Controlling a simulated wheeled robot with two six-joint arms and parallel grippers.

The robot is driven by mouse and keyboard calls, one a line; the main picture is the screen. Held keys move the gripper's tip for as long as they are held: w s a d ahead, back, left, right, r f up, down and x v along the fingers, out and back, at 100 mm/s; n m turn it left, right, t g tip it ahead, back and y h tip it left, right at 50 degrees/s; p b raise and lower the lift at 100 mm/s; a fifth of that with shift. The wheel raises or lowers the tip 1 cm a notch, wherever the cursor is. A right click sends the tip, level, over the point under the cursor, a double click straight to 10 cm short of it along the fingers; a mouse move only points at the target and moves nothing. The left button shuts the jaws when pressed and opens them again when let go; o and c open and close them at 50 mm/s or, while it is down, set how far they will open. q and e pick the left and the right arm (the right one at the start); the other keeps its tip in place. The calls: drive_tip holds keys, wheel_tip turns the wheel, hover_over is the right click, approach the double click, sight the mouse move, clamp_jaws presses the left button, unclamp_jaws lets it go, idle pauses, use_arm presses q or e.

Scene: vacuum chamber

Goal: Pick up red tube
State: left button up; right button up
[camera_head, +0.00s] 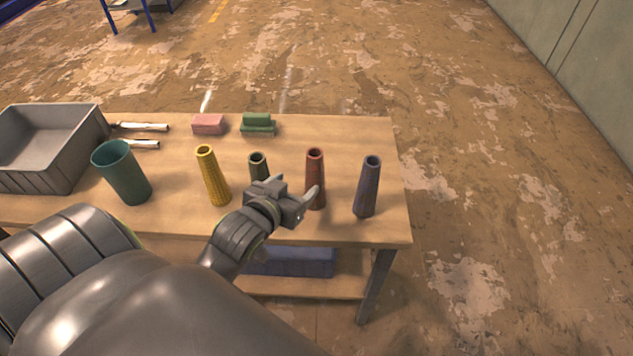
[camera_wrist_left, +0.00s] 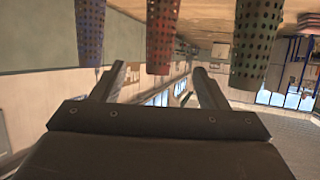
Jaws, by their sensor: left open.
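The red tube (camera_head: 315,168) stands upright on the wooden table, between a dark green tube (camera_head: 258,165) and a blue tube (camera_head: 368,186). My left gripper (camera_head: 297,188) is open and empty in front of it, and one finger overlaps the tube's lower part in the head view. The left wrist view looks upside down. There the red tube (camera_wrist_left: 162,38) lies ahead, lined up with the gap between the open fingers (camera_wrist_left: 160,78). The blue tube (camera_wrist_left: 90,32) is to its left and the green tube (camera_wrist_left: 256,42) to its right. The green tube's lower part is hidden behind my gripper in the head view.
A yellow tube (camera_head: 212,178) and a teal cup (camera_head: 122,175) stand farther left on the table (camera_head: 170,220). A grey bin (camera_head: 45,150) is at the left end. Pink (camera_head: 208,124) and green blocks (camera_head: 258,125) lie at the back. The table's right edge is just past the blue tube.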

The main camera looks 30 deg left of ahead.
sight(310, 170)
use_arm(q)
drive_tip(key=p+x, duration=0.1)
drive_tip(key=x, duration=0.7)
drive_tip(key=shift+w, duration=0.1)
drive_tip(key=shift+w+a+f, duration=0.1)
drive_tip(key=shift+w, duration=0.25)
drive_tip(key=shift+p+x, duration=0.65)
drive_tip(key=shift+x, duration=1.6)
drive_tip(key=c, duration=1.3)
